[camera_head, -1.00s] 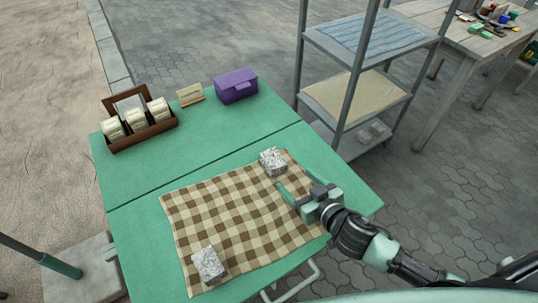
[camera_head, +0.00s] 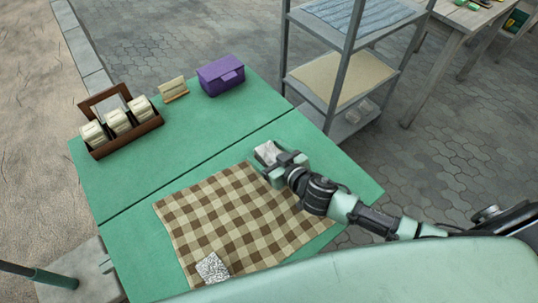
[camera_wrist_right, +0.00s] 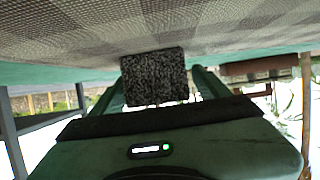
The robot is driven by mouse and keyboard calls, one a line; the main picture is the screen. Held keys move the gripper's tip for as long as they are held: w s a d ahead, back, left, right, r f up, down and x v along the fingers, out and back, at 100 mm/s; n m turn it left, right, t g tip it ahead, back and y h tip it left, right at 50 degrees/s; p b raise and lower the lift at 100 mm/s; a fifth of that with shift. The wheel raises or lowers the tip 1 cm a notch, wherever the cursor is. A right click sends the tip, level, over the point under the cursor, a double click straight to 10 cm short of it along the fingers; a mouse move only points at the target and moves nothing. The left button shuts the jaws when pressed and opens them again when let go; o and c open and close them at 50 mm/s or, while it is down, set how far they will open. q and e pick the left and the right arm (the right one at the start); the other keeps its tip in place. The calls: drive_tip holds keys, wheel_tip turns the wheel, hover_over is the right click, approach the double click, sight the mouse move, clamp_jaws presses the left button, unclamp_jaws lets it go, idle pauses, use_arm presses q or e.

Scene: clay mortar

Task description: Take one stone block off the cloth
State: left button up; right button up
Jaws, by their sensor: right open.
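A speckled grey-white stone block (camera_head: 267,151) sits at the far right corner of the brown and cream checkered cloth (camera_head: 218,215). A second stone block (camera_head: 212,267) lies on the cloth's near edge. My right gripper (camera_head: 270,162) is open at the far block and partly covers it and the cloth corner. In the right wrist view the block (camera_wrist_right: 153,78) shows dark between the two green fingers of the gripper (camera_wrist_right: 158,84), against the cloth (camera_wrist_right: 230,30). Contact with the fingers cannot be told. My left gripper is in neither view.
The green table (camera_head: 120,178) also holds a wooden rack with jars (camera_head: 120,122), a small card stand (camera_head: 173,90) and a purple box (camera_head: 221,76), all at the back. A metal shelf (camera_head: 340,80) stands beyond the table's right side. The table's left half is mostly clear.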

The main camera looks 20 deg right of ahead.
drive_tip(key=shift+x, duration=1.05)
drive_tip(key=shift+s, duration=0.1)
drive_tip(key=c, duration=1.6)
clamp_jaws()
drive_tip(key=shift+r, duration=0.15)
